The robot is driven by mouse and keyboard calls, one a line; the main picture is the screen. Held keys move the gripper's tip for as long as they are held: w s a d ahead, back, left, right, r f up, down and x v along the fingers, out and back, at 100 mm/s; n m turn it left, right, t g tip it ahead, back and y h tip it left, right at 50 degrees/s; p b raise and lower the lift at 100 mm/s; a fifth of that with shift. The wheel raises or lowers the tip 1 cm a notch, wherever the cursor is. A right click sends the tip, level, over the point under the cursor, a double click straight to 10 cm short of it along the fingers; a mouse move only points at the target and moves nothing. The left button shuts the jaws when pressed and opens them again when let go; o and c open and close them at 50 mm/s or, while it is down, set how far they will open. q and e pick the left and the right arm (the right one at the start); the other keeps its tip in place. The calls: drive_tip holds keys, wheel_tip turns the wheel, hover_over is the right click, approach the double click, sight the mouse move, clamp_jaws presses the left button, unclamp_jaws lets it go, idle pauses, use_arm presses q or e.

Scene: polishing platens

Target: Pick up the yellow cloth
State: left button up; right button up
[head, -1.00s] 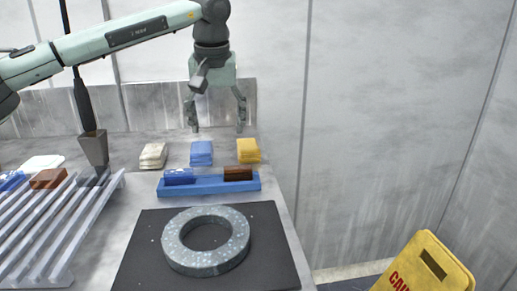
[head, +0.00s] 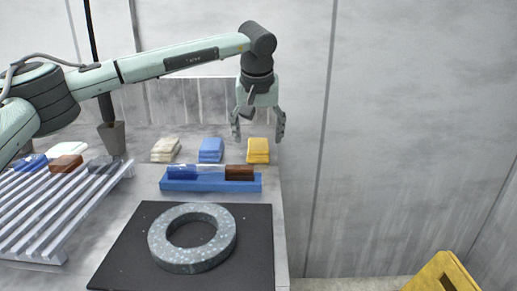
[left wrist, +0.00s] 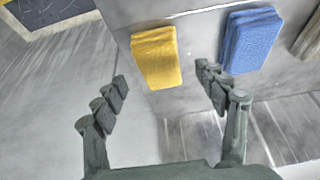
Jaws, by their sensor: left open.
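The yellow cloth (head: 258,151) is a folded stack at the back right of the grey table, near its right edge. It also shows in the left wrist view (left wrist: 155,56), ahead of the fingers. My left gripper (head: 258,138) is open and empty, pointing down, with its fingers either side of the cloth's line in the head view. In the left wrist view my left gripper (left wrist: 163,92) has its fingers wide apart, and the cloth appears beyond the tips, between their lines. I see no contact. My right gripper is in neither view.
A folded blue cloth (head: 210,150) and a pale cloth (head: 165,150) lie left of the yellow one. A blue tray (head: 211,185) holding a blue and a brown block is in front. A speckled ring (head: 192,266) lies on a black mat (head: 255,240). A wall stands behind.

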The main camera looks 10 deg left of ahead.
sight(258, 144)
use_arm(q)
drive_tip(key=x, duration=0.3)
drive_tip(key=shift+f, duration=0.1)
drive_tip(key=shift+c, duration=0.4)
drive_tip(key=c, duration=1.2)
